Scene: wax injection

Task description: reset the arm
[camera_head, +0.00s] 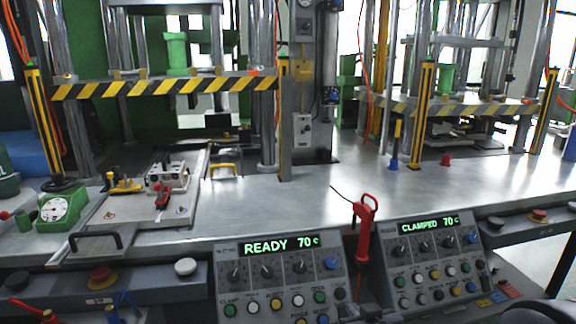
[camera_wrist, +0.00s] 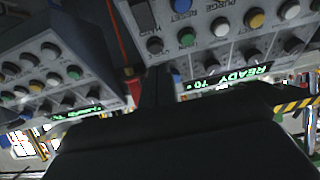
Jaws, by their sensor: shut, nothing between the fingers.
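My gripper (camera_wrist: 157,78) shows in the wrist view as a dark shape rising from the lower middle, its fingers shut and empty. It stands in front of the gap between two control panels, which appear upside down there. The panel reading "READY 70 c" (camera_wrist: 232,52) is at the right, and the panel reading "CLAMPED 70 c" (camera_wrist: 58,84) is at the left. In the head view the same READY panel (camera_head: 277,272) is at the lower middle and the CLAMPED panel (camera_head: 432,262) to its right.
A metal worktop (camera_head: 300,205) spans the scene under two presses with striped bars (camera_head: 165,88). A red tool (camera_head: 364,228) stands upright between the panels. A green dial gauge (camera_head: 60,208) and a mold with red and yellow clamps (camera_head: 165,183) are at left. The worktop's middle is clear.

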